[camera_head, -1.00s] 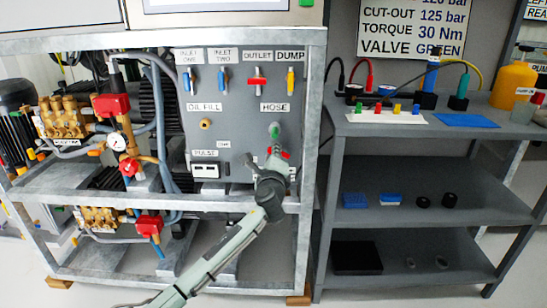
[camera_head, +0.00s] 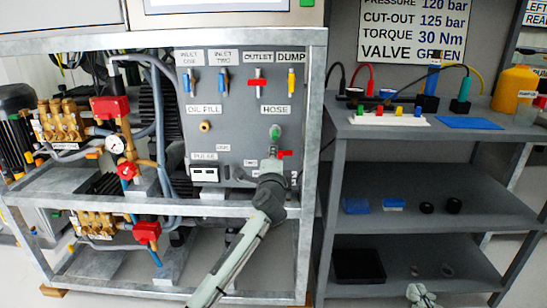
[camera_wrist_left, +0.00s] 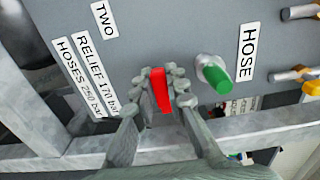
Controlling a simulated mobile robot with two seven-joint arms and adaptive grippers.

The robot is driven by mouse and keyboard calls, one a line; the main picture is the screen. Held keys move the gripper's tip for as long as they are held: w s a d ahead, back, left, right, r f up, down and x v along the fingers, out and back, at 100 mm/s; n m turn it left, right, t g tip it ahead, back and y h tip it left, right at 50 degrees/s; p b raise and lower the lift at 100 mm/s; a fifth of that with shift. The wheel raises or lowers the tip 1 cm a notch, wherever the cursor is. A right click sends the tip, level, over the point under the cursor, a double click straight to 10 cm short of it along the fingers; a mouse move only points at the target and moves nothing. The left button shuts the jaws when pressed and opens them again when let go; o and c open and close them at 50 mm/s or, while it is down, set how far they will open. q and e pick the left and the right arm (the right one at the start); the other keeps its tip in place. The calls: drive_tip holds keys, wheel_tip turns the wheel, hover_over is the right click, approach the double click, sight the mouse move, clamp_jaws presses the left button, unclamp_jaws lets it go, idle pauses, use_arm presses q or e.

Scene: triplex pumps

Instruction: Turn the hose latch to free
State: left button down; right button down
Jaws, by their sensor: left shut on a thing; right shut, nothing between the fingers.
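The red hose latch (camera_head: 286,153) is on the grey panel below the HOSE label (camera_head: 275,109). In the left wrist view the red latch (camera_wrist_left: 159,90) stands between the fingertips of my left gripper (camera_wrist_left: 168,84). In the head view my left gripper (camera_head: 273,152) is at the panel, shut on the latch, with the red bar sticking out to its right. The green hose fitting (camera_head: 275,132) is just above; in the wrist view it (camera_wrist_left: 214,75) is right of the fingers, apart from them. My right gripper (camera_head: 421,294) is shut and empty at the bottom edge.
The panel has blue, red and yellow valve handles (camera_head: 257,84) along its top. The frame's metal rail (camera_head: 160,208) runs below the panel, and a post (camera_head: 312,150) stands to its right. A grey shelf (camera_head: 420,185) with small parts stands further right.

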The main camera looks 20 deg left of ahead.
idle(0.3)
use_arm(q)
drive_tip(key=c, duration=1.5)
unclamp_jaws()
drive_tip(key=shift+c, duration=0.2)
drive_tip(key=shift+s, duration=0.1)
drive_tip(key=v, duration=1.2)
drive_tip(key=shift+d, duration=0.1)
